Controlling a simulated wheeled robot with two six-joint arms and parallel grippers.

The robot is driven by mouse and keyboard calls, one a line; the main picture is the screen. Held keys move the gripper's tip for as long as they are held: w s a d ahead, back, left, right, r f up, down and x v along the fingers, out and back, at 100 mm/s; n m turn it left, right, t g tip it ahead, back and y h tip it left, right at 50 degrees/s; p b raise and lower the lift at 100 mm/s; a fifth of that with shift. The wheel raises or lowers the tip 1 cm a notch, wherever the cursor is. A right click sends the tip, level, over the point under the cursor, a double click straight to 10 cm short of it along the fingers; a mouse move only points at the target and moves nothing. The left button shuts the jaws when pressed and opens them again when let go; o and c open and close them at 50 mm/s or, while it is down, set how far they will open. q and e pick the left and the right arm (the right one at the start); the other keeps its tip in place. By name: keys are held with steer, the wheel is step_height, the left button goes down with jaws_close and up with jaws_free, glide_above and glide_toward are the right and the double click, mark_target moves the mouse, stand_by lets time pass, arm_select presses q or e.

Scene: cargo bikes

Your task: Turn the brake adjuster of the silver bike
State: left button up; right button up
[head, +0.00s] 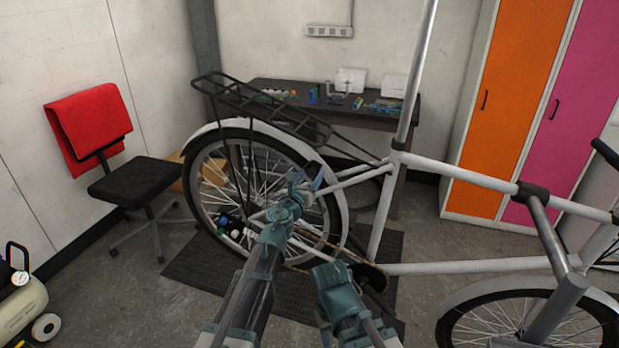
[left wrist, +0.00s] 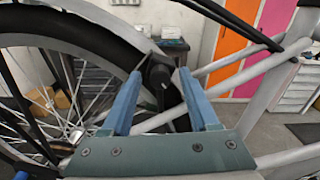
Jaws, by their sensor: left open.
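The silver bike (head: 470,266) stands across the head view, with its rear wheel at left and a black rear rack above it. My left gripper (head: 312,178) is at the right side of the rear wheel, near the frame. In the left wrist view its two blue fingers (left wrist: 159,76) are apart. A dark round knob (left wrist: 158,77), apparently the brake adjuster, shows between the fingertips; I cannot tell whether they touch it. In the head view the adjuster is hidden behind the gripper. Part of my right arm shows low in the middle, but its gripper cannot be made out.
A dark workbench (head: 405,115) with small items stands behind the bike. A black chair (head: 140,182) with a red back is at left, a compressor (head: 22,305) at lower left. Orange (head: 518,105) and pink lockers stand at right. The wheel spokes and frame tubes are close around my left gripper.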

arm_select(q)
steer(key=shift+c, duration=0.2)
jaws_close()
steer(key=shift+n, duration=0.3)
steer(key=n, duration=1.1)
steer(key=shift+n, duration=0.4)
steer(key=n, duration=0.6)
steer(key=shift+s, duration=0.1)
steer(key=n, duration=0.5)
steer(key=shift+f, duration=0.1)
steer(key=shift+n, duration=0.4)
